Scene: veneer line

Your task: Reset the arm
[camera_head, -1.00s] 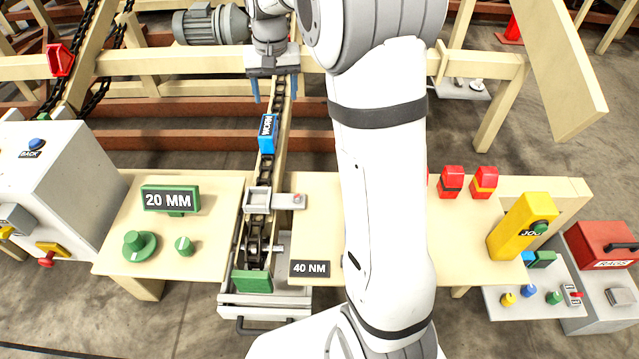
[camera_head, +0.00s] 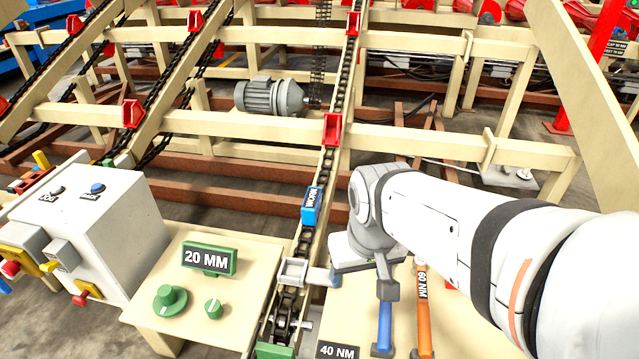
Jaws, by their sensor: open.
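My arm reaches in from the right edge of the head view, with its wrist bent down over the cream table (camera_head: 232,262). My gripper (camera_head: 360,274) hangs below the wrist and points down, just right of the chain rail. A blue block marked WORN (camera_head: 312,206) sits on the chain, left of my wrist.
A blue-handled tool (camera_head: 385,326) and an orange 60 NM tool (camera_head: 424,315) are close below my gripper. A green 20 MM sign (camera_head: 209,260), green knobs (camera_head: 170,300) and a white control box (camera_head: 95,225) stand left. A grey motor (camera_head: 270,97) is behind.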

